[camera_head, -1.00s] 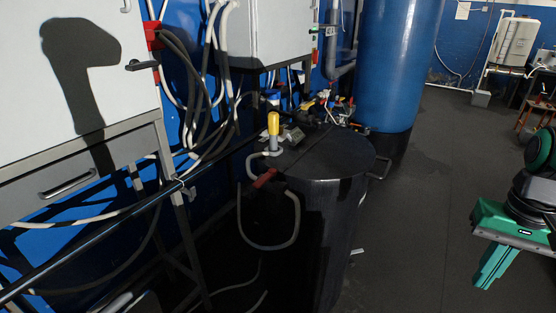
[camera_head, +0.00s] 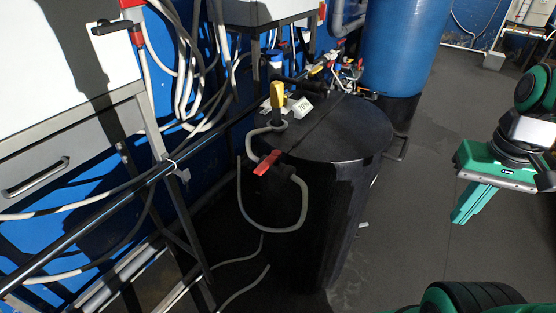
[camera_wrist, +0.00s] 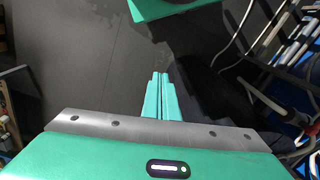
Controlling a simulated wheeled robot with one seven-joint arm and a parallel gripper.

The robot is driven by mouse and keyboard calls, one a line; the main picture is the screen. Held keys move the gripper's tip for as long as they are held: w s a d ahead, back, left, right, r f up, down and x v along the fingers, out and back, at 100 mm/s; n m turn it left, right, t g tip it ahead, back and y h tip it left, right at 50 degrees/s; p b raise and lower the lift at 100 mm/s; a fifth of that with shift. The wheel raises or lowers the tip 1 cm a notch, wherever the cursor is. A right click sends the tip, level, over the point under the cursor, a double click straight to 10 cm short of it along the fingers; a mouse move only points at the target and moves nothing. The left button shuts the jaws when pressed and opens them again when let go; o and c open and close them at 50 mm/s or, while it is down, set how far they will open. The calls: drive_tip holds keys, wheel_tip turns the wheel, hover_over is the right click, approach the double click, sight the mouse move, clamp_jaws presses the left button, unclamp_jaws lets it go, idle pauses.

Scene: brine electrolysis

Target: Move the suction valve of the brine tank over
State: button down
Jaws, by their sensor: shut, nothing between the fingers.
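The brine tank (camera_head: 330,215) is a black drum with a dark flat lid, standing in the middle of the head view. A red valve handle (camera_head: 266,162) sits on a grey hose at the tank's upper left side; I take it for the suction valve. A yellow-topped fitting (camera_head: 277,96) rises from the lid beside a small label reading 70%. My green gripper (camera_head: 462,217) is at the right, well apart from the tank, pointing down over bare floor. In the wrist view its fingers (camera_wrist: 160,78) are together and empty. The valve cannot be made out there.
A tall blue tank (camera_head: 398,45) stands behind the brine tank. A white cabinet on a metal frame (camera_head: 85,140) and hanging hoses crowd the left. Grey hose (camera_head: 270,228) loops down the tank's side. The dark floor (camera_head: 420,160) between tank and gripper is clear.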

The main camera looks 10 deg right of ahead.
sight(268, 162)
drive_tip(key=w+a+r+n+t+y, duration=0.1)
drive_tip(key=w+a+r+n, duration=0.1)
drive_tip(key=w+a+n, duration=0.35)
drive_tip(key=w+a+r+n+t, duration=0.1)
drive_tip(key=w+a+r+n, duration=0.2)
drive_tip(key=w+a, duration=0.4)
drive_tip(key=w+a+r+n+y, duration=0.1)
drive_tip(key=a+r+n+y, duration=0.15)
drive_tip(key=a+n, duration=0.85)
drive_tip(key=w+a+f+m, duration=0.4)
drive_tip(key=a+f, duration=0.4)
drive_tip(key=a, duration=0.2)
drive_tip(key=shift+w+a, duration=0.4)
drive_tip(key=shift+w, duration=0.1)
drive_tip(key=shift+f, duration=0.1)
drive_tip(key=shift+d+m, duration=0.15)
drive_tip(key=shift+m, duration=0.1)
